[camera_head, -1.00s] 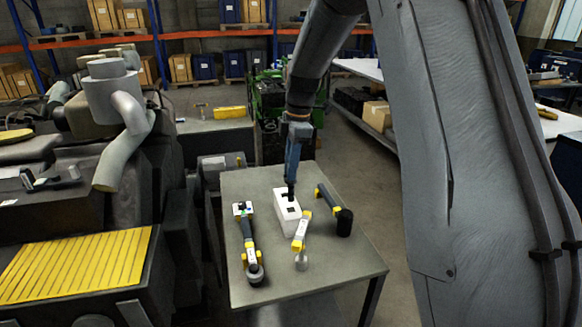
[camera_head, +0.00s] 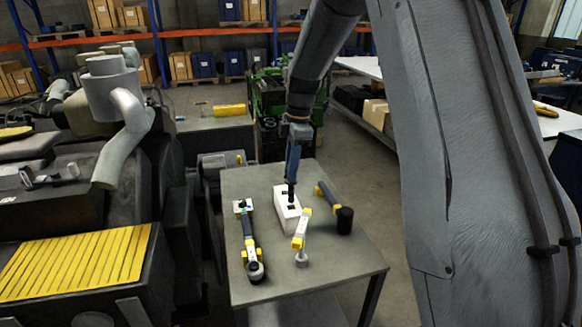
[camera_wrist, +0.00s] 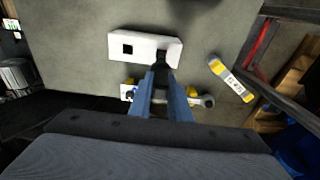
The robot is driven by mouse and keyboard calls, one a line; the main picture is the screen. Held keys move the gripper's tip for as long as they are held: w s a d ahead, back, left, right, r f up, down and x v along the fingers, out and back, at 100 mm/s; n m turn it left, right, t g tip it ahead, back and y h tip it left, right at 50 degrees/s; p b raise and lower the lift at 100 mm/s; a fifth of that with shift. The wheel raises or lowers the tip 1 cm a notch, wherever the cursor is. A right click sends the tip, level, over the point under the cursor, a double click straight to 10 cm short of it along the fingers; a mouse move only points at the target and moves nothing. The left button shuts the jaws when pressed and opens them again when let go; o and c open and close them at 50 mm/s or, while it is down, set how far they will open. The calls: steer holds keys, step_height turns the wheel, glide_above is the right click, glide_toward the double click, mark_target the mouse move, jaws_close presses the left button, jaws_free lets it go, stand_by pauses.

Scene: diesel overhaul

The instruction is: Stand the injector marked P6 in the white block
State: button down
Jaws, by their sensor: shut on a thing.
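The white block (camera_head: 281,214) stands on the grey table. In the wrist view the block (camera_wrist: 147,40) shows one empty square socket near its left end. My gripper (camera_head: 291,178) is over the block and points down; it also shows in the wrist view (camera_wrist: 160,76). It is shut on a slim dark part (camera_wrist: 161,58), probably an injector, at the block's right end there. The part's lower end meets the block; I cannot tell how deep it sits. No P6 mark can be read on it.
A yellow-and-black part (camera_head: 248,236) lies left of the block. A yellow-and-white part (camera_head: 302,230) is close to its near end, and a yellow part with a black end (camera_head: 344,216) lies right. The table's (camera_head: 310,280) front is clear.

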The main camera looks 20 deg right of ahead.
mark_target(290, 201)
steer(key=shift+f+b, duration=2.05)
steer(key=shift+f, duration=2.4)
steer(key=c, duration=1.6)
jaws_free()
steer(key=shift+o, duration=0.2)
steer(key=shift+d+r+b, duration=0.25)
steer(key=shift+r+b, duration=0.3)
steer(key=shift+r, duration=1.4)
steer(key=shift+d+r+b, duration=0.2)
steer(key=shift+r+b, duration=0.35)
steer(key=shift+r, duration=1.4)
